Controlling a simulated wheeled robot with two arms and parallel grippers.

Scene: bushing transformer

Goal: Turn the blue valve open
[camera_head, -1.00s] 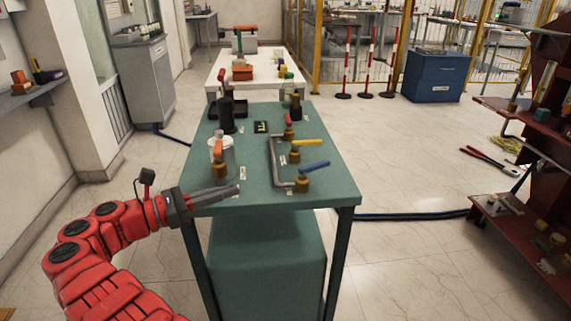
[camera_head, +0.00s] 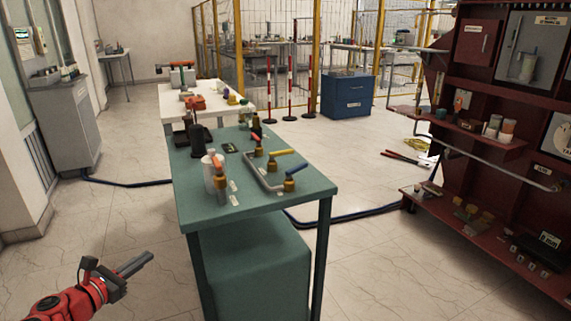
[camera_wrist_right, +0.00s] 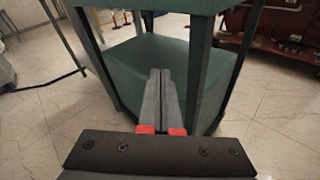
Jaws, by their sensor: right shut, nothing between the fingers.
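The blue valve handle (camera_head: 297,168) sits on a brass valve body (camera_head: 289,185) at the near right corner of the green table (camera_head: 245,205). The handle lies roughly level and points to the right. My right gripper (camera_head: 149,256) is low at the left in the head view, apart from the table and well away from the blue valve. Its fingers are together and empty. In the right wrist view, the shut fingers (camera_wrist_right: 161,73) point toward the green block under the table (camera_wrist_right: 135,65). My left gripper is not in view.
A white container (camera_head: 208,178) is on the table's left. A red rack (camera_head: 500,130) stands at the right.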

